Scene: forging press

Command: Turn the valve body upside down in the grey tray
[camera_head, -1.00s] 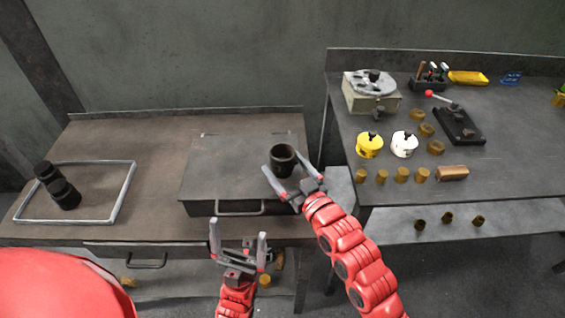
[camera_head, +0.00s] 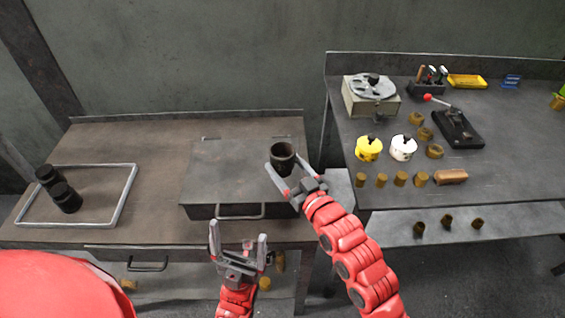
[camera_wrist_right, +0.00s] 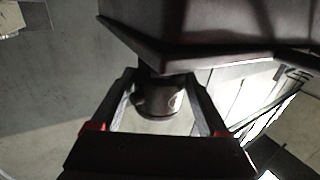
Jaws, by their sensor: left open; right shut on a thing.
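A dark hollow round piece, which looks like the valve body (camera_head: 283,154), is upright with its open end up, above the right part of a flat dark grey box (camera_head: 220,170). My right gripper (camera_head: 284,164) is shut on its sides. The right wrist view shows the piece (camera_wrist_right: 158,100) between the fingers, near the box's edge; whether it touches the box is unclear. My left gripper (camera_head: 238,232) is open and empty, in front of the table. A light grey rectangular tray rim (camera_head: 118,208) lies at the left.
The right table holds a yellow pot (camera_head: 369,148), a white pot (camera_head: 403,147), several brass pieces (camera_head: 421,179), a lever fixture (camera_head: 456,130) and a grey machine (camera_head: 371,96). The brown table is clear between the tray and the box (camera_head: 160,170).

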